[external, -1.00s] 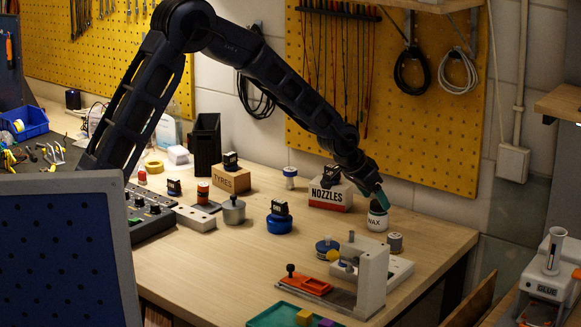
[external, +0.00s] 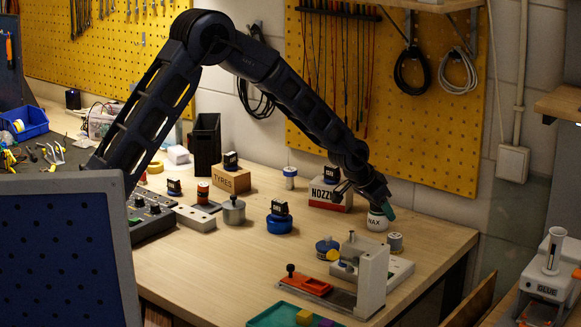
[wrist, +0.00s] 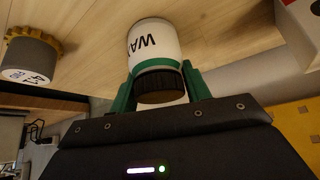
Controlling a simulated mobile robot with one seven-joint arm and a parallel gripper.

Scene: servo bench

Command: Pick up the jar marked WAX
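The WAX jar (external: 377,222) is a white jar with a dark lid, upright on the bench's right part. In the wrist view the jar (wrist: 152,45) shows its WAX lettering upside down, a green band and a black ridged lid. My gripper (wrist: 160,80) has green fingers, one on each side of the jar's lid end. They look open around it, with little or no gap visible. In the external view my gripper (external: 389,212) is at the jar's top, with one green finger at its right and the other not clearly seen.
The NOZZLES box (external: 330,194) stands just left of the jar. A small grey-lidded pot (external: 395,243) is close in front; a grey jar with a yellowish base (wrist: 32,58) shows in the wrist view. A white bracket fixture (external: 372,280) stands nearer the front.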

